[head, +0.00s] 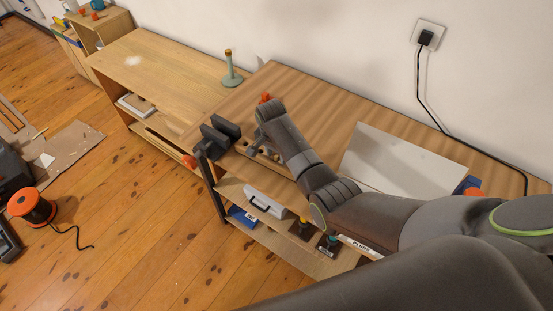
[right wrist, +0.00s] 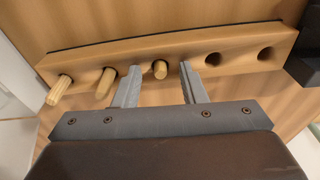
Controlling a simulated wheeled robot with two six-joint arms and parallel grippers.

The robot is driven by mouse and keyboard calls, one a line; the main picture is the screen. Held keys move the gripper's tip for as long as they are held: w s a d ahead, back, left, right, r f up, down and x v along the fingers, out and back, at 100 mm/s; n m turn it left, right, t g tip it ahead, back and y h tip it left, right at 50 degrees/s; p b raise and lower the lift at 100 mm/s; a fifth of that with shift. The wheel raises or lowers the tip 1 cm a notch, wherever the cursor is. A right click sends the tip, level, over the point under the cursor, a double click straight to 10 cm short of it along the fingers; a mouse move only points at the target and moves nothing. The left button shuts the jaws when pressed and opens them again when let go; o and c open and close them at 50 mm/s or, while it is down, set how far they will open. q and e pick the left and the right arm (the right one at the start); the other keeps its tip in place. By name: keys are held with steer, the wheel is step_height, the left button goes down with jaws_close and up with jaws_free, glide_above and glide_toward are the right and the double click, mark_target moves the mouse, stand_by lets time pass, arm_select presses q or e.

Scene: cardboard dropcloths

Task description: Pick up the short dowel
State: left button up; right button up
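The short dowel (right wrist: 160,70) is a pale wooden peg standing out of a hole in a long wooden rack (right wrist: 225,45). It sticks out less than the two dowels (right wrist: 106,84) to its left in the right wrist view. My right gripper (right wrist: 159,78) is open, with one grey finger on each side of the short dowel and a visible gap on both sides. In the head view my right arm reaches over the workbench and hides most of the rack (head: 282,164). My left gripper is in neither view.
Two holes at the rack's right are empty. A dark vise (head: 216,138) sits at the bench edge left of my right gripper. A pale flat panel (head: 400,165) lies to the right. A green holder (head: 232,75) stands behind. Shelves below hold a white case (head: 264,202).

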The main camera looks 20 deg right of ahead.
steer(key=shift+f, duration=0.1)
steer(key=shift+s, duration=0.1)
jaws_close()
